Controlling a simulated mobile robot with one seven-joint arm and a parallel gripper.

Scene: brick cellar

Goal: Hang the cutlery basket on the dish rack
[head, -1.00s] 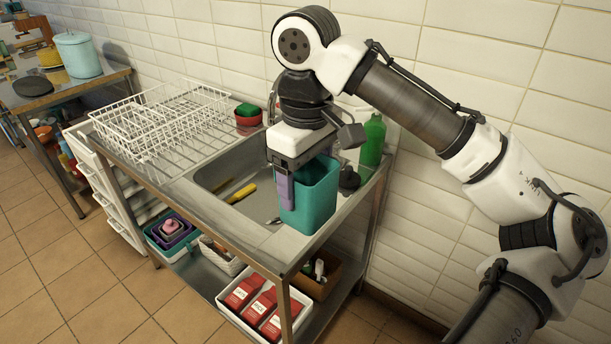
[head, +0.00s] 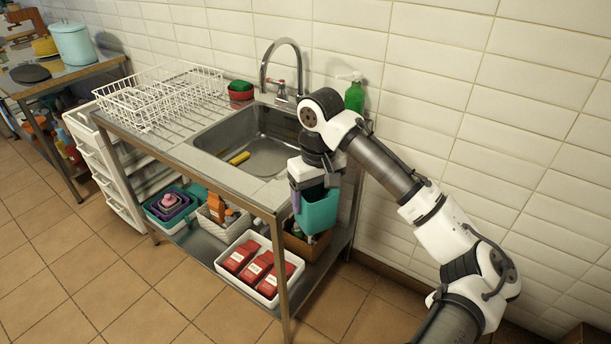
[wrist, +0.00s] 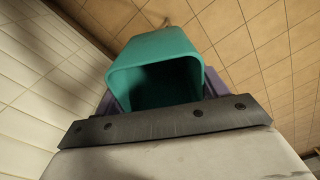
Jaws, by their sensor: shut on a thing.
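The teal cutlery basket (head: 318,212) is held in my gripper (head: 298,196), off the right end of the sink unit and a little below its top. In the wrist view the basket (wrist: 155,60) shows its open mouth, dark inside, close to the gripper's front. The white wire dish rack (head: 160,95) stands on the drainboard at the left of the sink, well apart from the basket. It looks empty.
A yellow-handled thing (head: 239,158) lies in the sink (head: 262,135). Tubs fill the lower shelf. Floor in front is clear.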

